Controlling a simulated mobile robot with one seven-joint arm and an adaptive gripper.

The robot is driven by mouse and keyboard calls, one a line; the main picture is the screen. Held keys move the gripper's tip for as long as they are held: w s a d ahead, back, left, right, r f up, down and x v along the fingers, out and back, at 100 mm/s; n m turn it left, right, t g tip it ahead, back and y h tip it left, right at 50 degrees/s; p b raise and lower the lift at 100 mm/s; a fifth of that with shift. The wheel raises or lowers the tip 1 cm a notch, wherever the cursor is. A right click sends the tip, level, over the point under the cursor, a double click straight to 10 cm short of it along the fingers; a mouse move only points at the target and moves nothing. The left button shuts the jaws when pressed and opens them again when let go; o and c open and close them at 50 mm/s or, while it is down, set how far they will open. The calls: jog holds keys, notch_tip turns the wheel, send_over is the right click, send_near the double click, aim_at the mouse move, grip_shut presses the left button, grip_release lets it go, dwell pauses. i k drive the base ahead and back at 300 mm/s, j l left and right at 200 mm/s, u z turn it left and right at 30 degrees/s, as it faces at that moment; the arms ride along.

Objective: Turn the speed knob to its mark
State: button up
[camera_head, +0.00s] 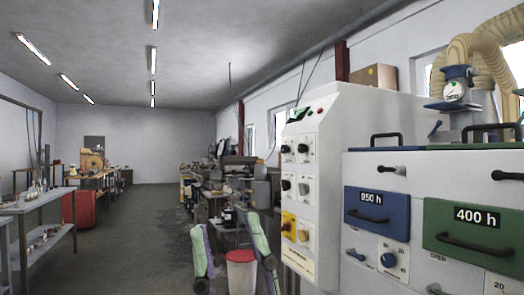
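The speed knob cannot be picked out for sure, since the small labels are unreadable. A dark blue round knob (388,259) sits on a white scale plate on the machine front at the right, below the blue "950 h" drawer. A second scale plate (499,286) with "20" on it is cut off at the lower right edge. A tall white control panel (300,205) at the centre right carries several black and pale knobs and a yellow plate with a red knob. No mark can be made out on any knob.
The machine has a blue drawer (377,212) and a green "400 h" drawer (470,236) with protruding handles. A bench (40,202) stands far left. The aisle floor (140,235) is clear.

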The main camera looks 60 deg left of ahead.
aim_at(302, 148)
jog(key=u, duration=1.35)
